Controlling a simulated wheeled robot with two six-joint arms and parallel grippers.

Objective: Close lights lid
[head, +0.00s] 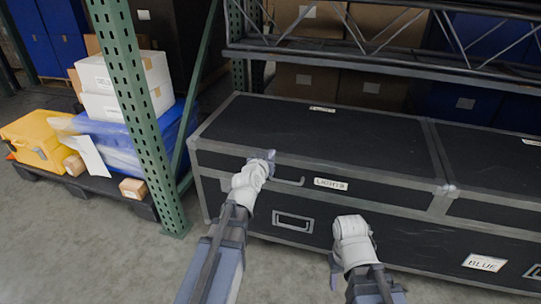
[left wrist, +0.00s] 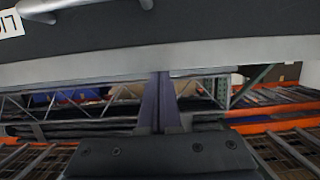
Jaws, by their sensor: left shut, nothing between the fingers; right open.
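The long black case with grey metal edging (head: 405,255) stands on the floor in the head view. Its left lid (head: 320,135) carries a LIGHTS label (head: 330,184) and a handle (head: 290,181) on its front face. The lid looks down and flat, with no clear gap; I cannot tell whether it is fully seated. My left gripper (head: 266,158) is shut and empty at the lid's front top edge, left of the handle. Its closed fingers (left wrist: 160,95) reach the grey edge in the left wrist view. My right gripper (head: 350,224) is open in front of the case's lower front; its fingertips are unclear.
A BLUE label (head: 485,263) marks the lower front. A green rack upright (head: 130,100) stands left of the case. A shelf beam (head: 390,65) runs above and behind it. A yellow case (head: 38,138) and white boxes (head: 122,85) sit at left. Floor in front is clear.

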